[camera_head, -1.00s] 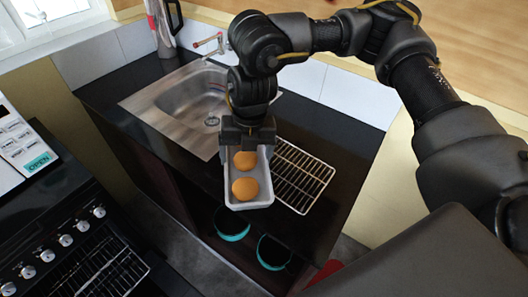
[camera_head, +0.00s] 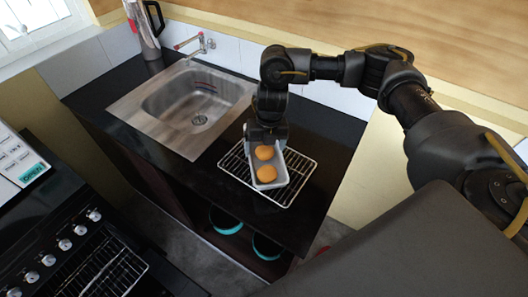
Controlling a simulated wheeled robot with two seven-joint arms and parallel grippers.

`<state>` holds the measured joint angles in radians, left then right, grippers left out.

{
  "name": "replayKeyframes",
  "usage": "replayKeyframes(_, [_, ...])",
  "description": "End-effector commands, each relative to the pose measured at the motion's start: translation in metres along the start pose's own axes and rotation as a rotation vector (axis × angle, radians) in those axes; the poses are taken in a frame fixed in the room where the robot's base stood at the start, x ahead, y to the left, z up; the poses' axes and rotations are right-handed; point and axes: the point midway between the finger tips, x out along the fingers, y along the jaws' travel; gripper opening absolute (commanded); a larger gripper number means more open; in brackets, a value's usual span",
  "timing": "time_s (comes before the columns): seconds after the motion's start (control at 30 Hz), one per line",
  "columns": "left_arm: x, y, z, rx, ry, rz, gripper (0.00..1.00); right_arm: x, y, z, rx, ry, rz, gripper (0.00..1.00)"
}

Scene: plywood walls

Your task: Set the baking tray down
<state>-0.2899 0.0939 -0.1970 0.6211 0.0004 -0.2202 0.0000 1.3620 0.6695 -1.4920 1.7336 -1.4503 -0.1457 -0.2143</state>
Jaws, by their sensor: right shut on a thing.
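A small light-grey baking tray (camera_head: 281,181) with two round orange-brown buns (camera_head: 265,173) in it is in the head view, right of the sink. My right gripper (camera_head: 266,142) is shut on the tray's far end. The tray is over a wire rack (camera_head: 231,163) on the dark counter. I cannot tell whether the tray touches the rack. The gripper hides the tray's far edge. My left gripper is not in view.
A steel sink (camera_head: 190,105) with a tap (camera_head: 197,43) lies left of the rack. A metal kettle (camera_head: 145,30) stands at the back. A black stove (camera_head: 70,240) is at the lower left. Turquoise-rimmed pans (camera_head: 226,222) sit below the counter. Counter right of the rack is clear.

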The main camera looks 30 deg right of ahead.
Motion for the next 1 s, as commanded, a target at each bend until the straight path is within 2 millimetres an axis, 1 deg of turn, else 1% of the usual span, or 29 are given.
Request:
replayKeyframes(0.03, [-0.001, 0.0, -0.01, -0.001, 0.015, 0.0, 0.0, 0.0, -0.001, 0.001, 0.001, -0.001, 0.002, 0.58])
replayKeyframes(0.1, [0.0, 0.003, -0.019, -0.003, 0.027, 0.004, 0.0, 0.001, -0.001, 0.001, 0.0, -0.003, 0.001, 0.58])
replayKeyframes(0.17, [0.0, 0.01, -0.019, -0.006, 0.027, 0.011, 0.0, 0.001, -0.001, 0.001, 0.0, -0.004, -0.001, 0.58])
replayKeyframes(0.23, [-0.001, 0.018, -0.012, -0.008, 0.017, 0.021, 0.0, 0.003, -0.002, 0.002, 0.002, -0.004, -0.002, 0.58])
replayKeyframes(0.3, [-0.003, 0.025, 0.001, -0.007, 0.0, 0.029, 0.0, 0.009, -0.007, 0.004, 0.006, -0.001, -0.005, 0.58])
replayKeyframes(0.33, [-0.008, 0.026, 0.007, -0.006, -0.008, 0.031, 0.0, 0.012, -0.006, 0.003, 0.004, 0.0, -0.005, 0.58])
replayKeyframes(0.4, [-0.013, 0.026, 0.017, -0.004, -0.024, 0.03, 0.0, 0.021, -0.007, 0.002, 0.005, 0.001, -0.006, 0.58])
replayKeyframes(0.5, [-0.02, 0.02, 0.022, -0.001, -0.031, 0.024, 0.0, 0.031, -0.009, 0.003, 0.005, -0.002, -0.006, 0.58])
replayKeyframes(0.6, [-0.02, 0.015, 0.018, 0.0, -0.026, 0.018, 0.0, 0.036, -0.01, 0.004, 0.004, -0.004, -0.004, 0.58])
replayKeyframes(0.8, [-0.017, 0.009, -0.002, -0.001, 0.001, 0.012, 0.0, 0.037, -0.011, 0.005, 0.003, -0.004, -0.003, 0.58])
replayKeyframes(0.93, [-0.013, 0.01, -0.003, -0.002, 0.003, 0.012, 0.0, 0.041, -0.01, 0.004, 0.003, -0.004, -0.004, 0.58])
replayKeyframes(0.97, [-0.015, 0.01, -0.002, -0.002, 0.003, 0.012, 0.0, 0.04, -0.01, 0.004, 0.003, -0.004, -0.005, 0.89])
replayKeyframes(1.0, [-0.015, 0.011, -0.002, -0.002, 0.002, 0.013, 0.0, 0.04, -0.01, 0.004, 0.004, -0.004, -0.005, 0.94])
